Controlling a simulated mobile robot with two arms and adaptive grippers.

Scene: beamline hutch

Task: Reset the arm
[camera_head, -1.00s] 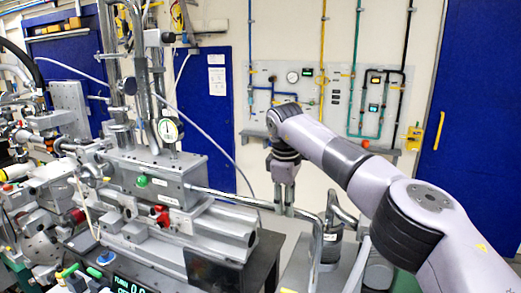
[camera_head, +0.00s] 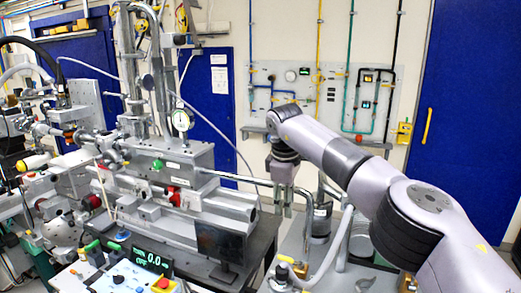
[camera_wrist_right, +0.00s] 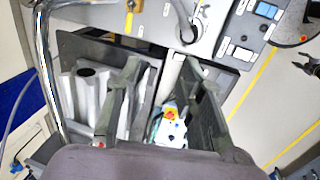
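My right arm reaches in from the right in the head view. Its gripper (camera_head: 283,210) points down at the right of the bench, beside a horizontal metal pipe. In the right wrist view, the two dark fingers of the right gripper (camera_wrist_right: 165,85) stand apart with nothing held between them. A small dark claw-like shape (camera_wrist_right: 309,65) at the right edge of that view may be my left gripper, but it is too small to be sure. My left arm does not show in the head view.
The bench holds a grey instrument (camera_head: 165,165) with a dial gauge (camera_head: 181,120), a dark monitor (camera_head: 218,242) and a green-lit display (camera_head: 145,257). A bent metal pipe (camera_head: 235,178) runs near my right gripper. Behind are a wall panel (camera_head: 320,95) and a blue door (camera_head: 465,110).

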